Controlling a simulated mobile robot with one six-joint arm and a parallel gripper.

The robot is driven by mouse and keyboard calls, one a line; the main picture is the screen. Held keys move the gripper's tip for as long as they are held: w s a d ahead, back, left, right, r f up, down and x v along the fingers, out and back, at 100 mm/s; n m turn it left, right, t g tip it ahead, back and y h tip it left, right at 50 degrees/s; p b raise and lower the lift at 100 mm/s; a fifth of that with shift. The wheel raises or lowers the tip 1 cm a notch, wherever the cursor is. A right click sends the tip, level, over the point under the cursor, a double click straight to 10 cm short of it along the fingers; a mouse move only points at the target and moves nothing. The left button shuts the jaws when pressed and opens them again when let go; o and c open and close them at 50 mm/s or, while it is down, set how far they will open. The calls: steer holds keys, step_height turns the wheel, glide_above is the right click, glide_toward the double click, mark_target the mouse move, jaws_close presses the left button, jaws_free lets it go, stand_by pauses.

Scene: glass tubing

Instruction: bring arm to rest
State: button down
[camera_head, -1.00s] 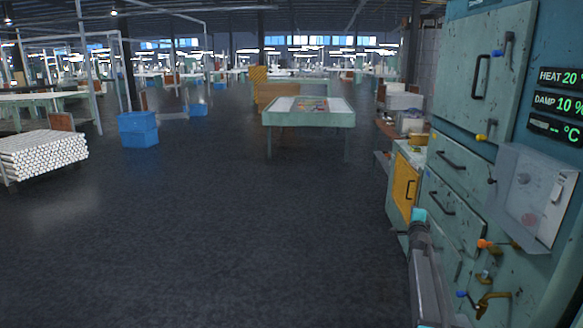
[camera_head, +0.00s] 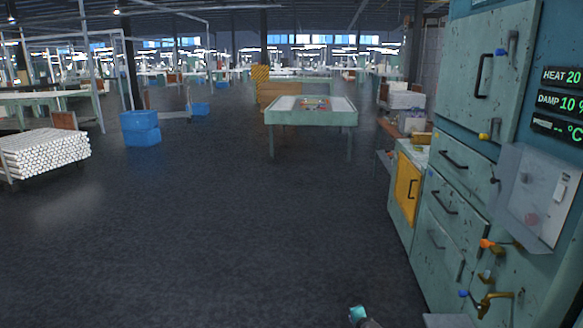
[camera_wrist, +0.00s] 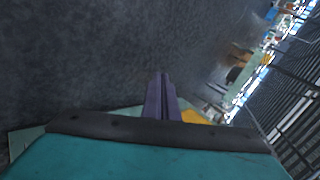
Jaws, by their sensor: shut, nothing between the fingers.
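My gripper shows in the wrist view (camera_wrist: 162,98) as two dark purple-grey fingers pressed together with nothing between them. Dark floor fills much of the view beyond the fingertips. In the head view only a small teal-tipped part of my arm shows at the bottom edge, right of centre. The gripper's fingers cannot be made out there.
A teal cabinet (camera_head: 452,165) with drawers, handles and brass taps (camera_head: 492,300) stands close on the right. A teal table (camera_head: 310,117) stands ahead. Blue crates (camera_head: 140,128) and a cart of white tubes (camera_head: 42,153) are at the left. The middle floor is clear.

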steer(key=s+a+f+n+g, duration=0.25)
steer(key=s+f, duration=0.25)
steer(key=s, duration=0.4)
steer(key=s+a+f+n+g+y, duration=0.15)
steer(key=s+a+f, duration=0.35)
steer(key=s, duration=0.5)
steer(key=s+a+f+n+g, duration=0.25)
steer(key=s+f, duration=0.35)
steer(key=s, duration=0.3)
steer(key=s+d+r+n+g+h, duration=0.1)
steer(key=s+n+g, duration=0.3)
steer(key=s, duration=1)
steer(key=s+d+r+n+g+h, duration=0.1)
steer(key=s+n+g, duration=0.3)
steer(key=s, duration=0.9)
steer(key=shift+s+d+r+n+g, duration=0.2)
steer(key=shift+s+d+n+g, duration=0.2)
steer(key=shift+g, duration=0.25)
